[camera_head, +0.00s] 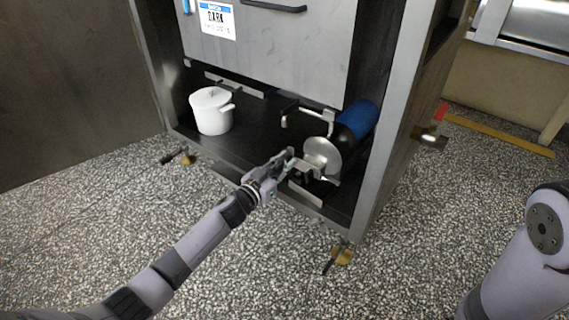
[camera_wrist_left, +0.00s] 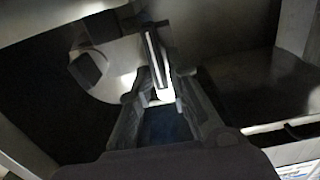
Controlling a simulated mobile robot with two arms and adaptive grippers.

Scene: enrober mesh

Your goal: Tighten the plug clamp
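A round metal plug (camera_head: 322,155) closes the front end of a blue cylinder (camera_head: 358,118) low in the open cabinet bay. A clamp with a small metal handle (camera_head: 310,172) sits at the plug's lower front. My left gripper (camera_head: 289,161) is just left of this handle. In the left wrist view, the plug's pale disc (camera_wrist_left: 108,75) is at upper left. There my left gripper (camera_wrist_left: 162,85) has its fingers apart, with a bright metal bar (camera_wrist_left: 154,48) at or between the tips; contact is unclear. My right gripper is out of view.
A white lidded pot (camera_head: 211,112) stands on the bay floor to the left. A bent metal handle (camera_head: 308,114) rises above the plug. A grey panel (camera_head: 290,50) overhangs the bay, and the cabinet's right post (camera_head: 392,110) stands close by.

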